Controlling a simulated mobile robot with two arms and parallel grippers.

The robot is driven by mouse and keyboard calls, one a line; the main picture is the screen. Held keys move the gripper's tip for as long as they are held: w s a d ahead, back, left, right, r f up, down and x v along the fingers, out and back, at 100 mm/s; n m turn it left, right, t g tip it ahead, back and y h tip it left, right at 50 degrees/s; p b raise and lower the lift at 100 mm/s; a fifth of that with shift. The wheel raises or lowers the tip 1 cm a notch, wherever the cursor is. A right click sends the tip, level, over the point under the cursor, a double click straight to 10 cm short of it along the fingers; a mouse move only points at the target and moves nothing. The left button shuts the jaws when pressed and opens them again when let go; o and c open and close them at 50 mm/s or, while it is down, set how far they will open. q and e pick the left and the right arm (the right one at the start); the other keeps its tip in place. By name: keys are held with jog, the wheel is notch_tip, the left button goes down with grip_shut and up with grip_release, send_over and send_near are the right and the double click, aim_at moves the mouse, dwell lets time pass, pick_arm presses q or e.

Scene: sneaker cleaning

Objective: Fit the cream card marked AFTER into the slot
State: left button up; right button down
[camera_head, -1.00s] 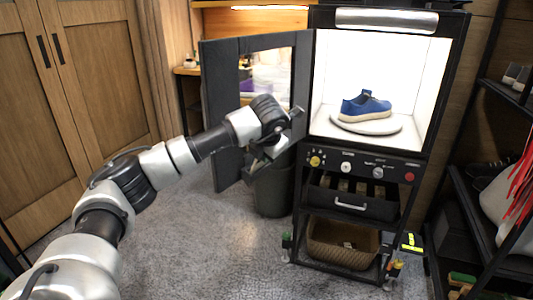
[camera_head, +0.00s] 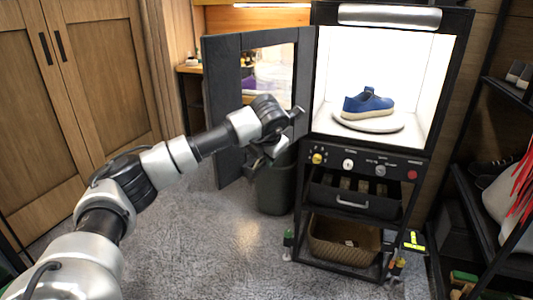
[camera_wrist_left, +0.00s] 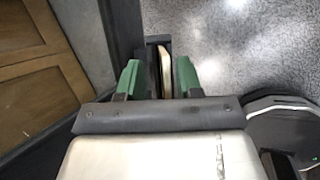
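My left gripper (camera_head: 258,163) hangs in front of the open dark door, above the bin. In the left wrist view its green fingers (camera_wrist_left: 158,78) stand around a narrow cream piece (camera_wrist_left: 165,70), seen almost edge-on between dark surfaces. It looks like the cream card held in the fingers; no lettering shows. The card cannot be made out in the head view. I cannot pick out the slot in either view. A blue sneaker (camera_head: 368,104) with a cream sole sits on the white round stand (camera_head: 370,125) in the lit cabinet. My right gripper is not in view.
The open dark door (camera_head: 224,85) stands left of the cabinet, close to my left arm. A dark bin (camera_head: 276,190) is below. A knob panel (camera_head: 365,168), a drawer and a woven basket (camera_head: 343,240) are under the lit box. Shelves stand at right; the floor at left is clear.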

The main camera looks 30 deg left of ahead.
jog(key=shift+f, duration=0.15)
